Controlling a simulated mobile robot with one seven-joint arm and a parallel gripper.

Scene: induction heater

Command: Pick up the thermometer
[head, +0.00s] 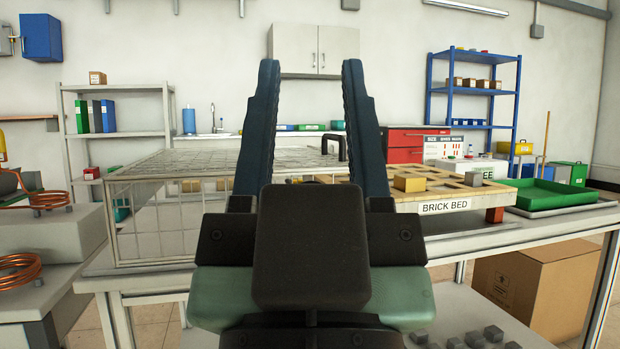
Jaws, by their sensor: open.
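I cannot make out a thermometer in the head view. My gripper (310,68) fills the middle of the view, with its two dark blue fingers pointing up and spread wide apart. Nothing shows between the fingers except the room behind. The gripper's body and my arm hide the middle of the workbench (470,238), so something lying there may be covered.
A wire mesh cage (150,222) with a black handle (334,146) stands on the bench at left. A green tray (555,194) lies farther right. Copper coils (40,200) stand at far left.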

